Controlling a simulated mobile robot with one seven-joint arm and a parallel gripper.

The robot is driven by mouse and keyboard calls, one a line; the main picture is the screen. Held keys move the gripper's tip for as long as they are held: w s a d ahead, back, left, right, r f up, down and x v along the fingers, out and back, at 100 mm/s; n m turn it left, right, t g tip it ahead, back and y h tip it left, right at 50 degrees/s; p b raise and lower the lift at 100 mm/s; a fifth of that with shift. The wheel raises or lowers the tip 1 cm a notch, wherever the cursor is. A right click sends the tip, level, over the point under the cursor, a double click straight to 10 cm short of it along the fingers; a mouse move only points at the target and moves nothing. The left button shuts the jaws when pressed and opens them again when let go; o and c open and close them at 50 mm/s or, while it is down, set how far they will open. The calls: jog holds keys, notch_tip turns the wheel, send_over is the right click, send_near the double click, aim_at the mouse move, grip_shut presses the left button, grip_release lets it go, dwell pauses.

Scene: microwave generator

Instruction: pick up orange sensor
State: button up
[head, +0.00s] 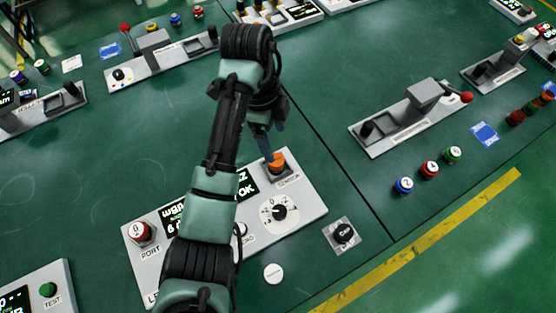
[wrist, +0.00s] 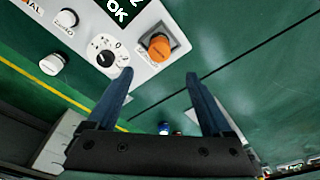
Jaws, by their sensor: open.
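The orange sensor (head: 277,163) is a short orange cylinder seated in a square grey socket at the upper right corner of a white control panel (head: 307,214). In the wrist view the orange sensor (wrist: 160,47) stands in its socket ahead of my fingertips and between their lines. My gripper (head: 270,150) is just above and beside the sensor in the head view, partly hidden by my wrist. In the wrist view my gripper (wrist: 159,77) has its two blue fingers spread wide with nothing between them.
The panel also bears a round dial (head: 279,212) and a red-and-white knob (head: 141,232). A black button on a plate (head: 343,234) sits to its right. A grey lever panel (head: 410,118) and several coloured buttons lie farther right. Green table surface around the sensor's far side is clear.

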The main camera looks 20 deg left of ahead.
send_over(276, 160)
jog(key=f, duration=0.4)
jog(key=shift+w, duration=0.25)
jog(key=shift+s+f, duration=0.15)
jog(key=shift+f, duration=0.35)
jog(key=shift+f+p, duration=0.4)
jog(key=shift+f, duration=1.95)
grip_shut()
